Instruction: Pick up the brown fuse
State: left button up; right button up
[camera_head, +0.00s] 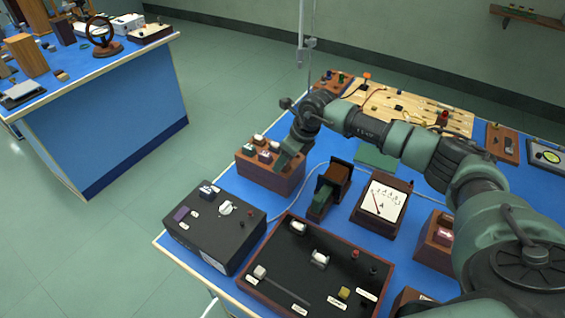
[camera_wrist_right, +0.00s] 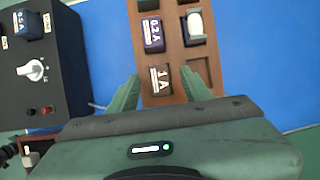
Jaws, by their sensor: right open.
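The brown fuse (camera_wrist_right: 161,79), labelled 1 A, stands in a compartment of the wooden fuse block (camera_wrist_right: 171,56) in the right wrist view. My right gripper (camera_wrist_right: 160,94) is open, with one green finger on each side of the fuse at the block's near end. I cannot tell whether the fingers touch anything. In the head view my right gripper (camera_head: 289,158) hangs at the right end of the fuse block (camera_head: 268,178), partly hiding it. My left gripper is not in view.
A purple 0.2 A fuse (camera_wrist_right: 152,34) and a cream-coloured piece (camera_wrist_right: 194,25) also sit in the block. A black box with a knob (camera_head: 213,226) stands in front of it. A dark wooden holder (camera_head: 330,190) and a meter (camera_head: 382,205) stand to the right.

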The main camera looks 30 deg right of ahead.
jog(key=shift+f, duration=0.15)
grip_shut()
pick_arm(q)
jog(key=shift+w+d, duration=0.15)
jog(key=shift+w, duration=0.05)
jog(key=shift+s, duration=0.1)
pick_arm(e)
jog(key=shift+r, duration=0.4)
pick_arm(q)
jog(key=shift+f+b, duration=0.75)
jog(key=shift+b, duration=0.1)
pick_arm(e)
notch_tip(320, 180, up, 22)
